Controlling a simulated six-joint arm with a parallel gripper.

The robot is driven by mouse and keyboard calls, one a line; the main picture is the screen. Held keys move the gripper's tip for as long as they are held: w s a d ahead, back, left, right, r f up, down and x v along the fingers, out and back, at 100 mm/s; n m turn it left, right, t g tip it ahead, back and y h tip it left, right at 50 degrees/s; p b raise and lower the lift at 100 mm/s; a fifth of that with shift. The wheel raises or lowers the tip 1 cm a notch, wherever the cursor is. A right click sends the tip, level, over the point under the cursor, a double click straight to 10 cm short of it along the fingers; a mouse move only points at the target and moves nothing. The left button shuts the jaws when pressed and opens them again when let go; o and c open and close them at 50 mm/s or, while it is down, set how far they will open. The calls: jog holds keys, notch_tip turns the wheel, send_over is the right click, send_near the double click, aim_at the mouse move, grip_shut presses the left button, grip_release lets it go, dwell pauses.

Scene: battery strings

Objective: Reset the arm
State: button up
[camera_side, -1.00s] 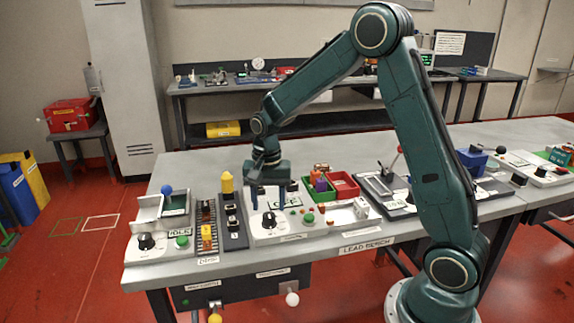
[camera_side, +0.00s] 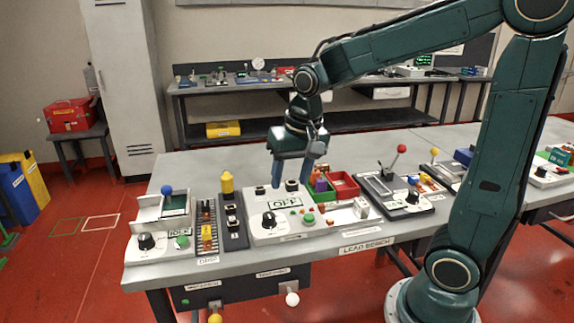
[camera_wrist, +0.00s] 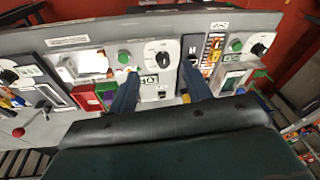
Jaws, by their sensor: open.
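My gripper (camera_side: 294,178) is open and empty, with its two blue fingers pointing down above the white control box with the black knob (camera_side: 269,220). That box has an "OFF" display (camera_side: 285,203) and a green button. In the wrist view my gripper's fingers (camera_wrist: 160,90) stand apart, with the white box and its black knob (camera_wrist: 163,59) showing between and beyond them. Nothing is between the fingers.
A red bin (camera_side: 345,184) and a green bin (camera_side: 324,194) stand close right of my gripper. A red-knobbed lever (camera_side: 401,149) rises farther right. A yellow-topped item (camera_side: 227,182) stands at the left on the grey bench (camera_side: 190,160). The space above the bench is free.

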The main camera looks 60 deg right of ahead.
jog(key=s+a+r+n+t, duration=0.1)
jog(key=s+r+n, duration=0.1)
jog(key=s, duration=0.5)
jog(key=s+a+r+n+t, duration=0.2)
jog(key=s+n, duration=0.2)
jog(key=s, duration=0.3)
jog(key=shift+s+a+n, duration=0.25)
jog(key=shift+s+n, duration=0.1)
jog(key=shift+n, duration=0.05)
dwell(0.4)
